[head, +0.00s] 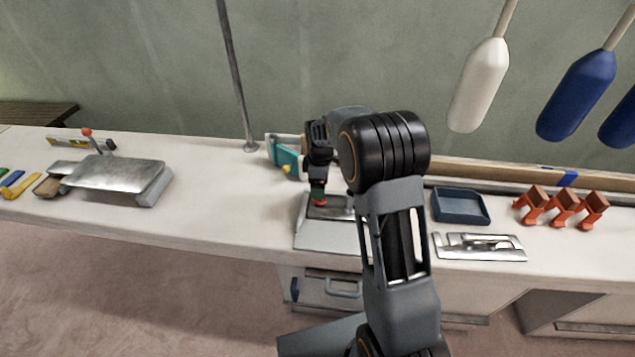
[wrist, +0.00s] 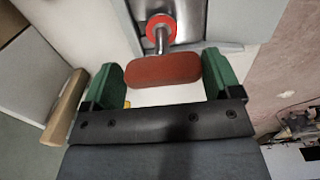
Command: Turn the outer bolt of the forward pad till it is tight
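In the wrist view a tool or bolt head with a rounded red-brown grip (wrist: 165,69) stands on a short metal shaft. The shaft runs to a red ring (wrist: 163,28) on a metal plate. In the head view the red ring (head: 320,203) shows at the pad, a grey block (head: 325,237) at the counter's front edge. My gripper (wrist: 165,75) has its two green fingers spread on either side of the red-brown grip, very close to its ends. Whether they press on it cannot be told. In the head view my gripper (head: 318,185) is over the pad, and my arm hides the pad's right part.
A similar pad with a metal plate (head: 115,173) is on the left. A teal tool (head: 286,158) is behind my gripper. A dark blue tray (head: 460,205), orange clamps (head: 563,206) and a metal plate tool (head: 478,246) lie right. A thin post (head: 238,75) rises behind. The counter between the pads is clear.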

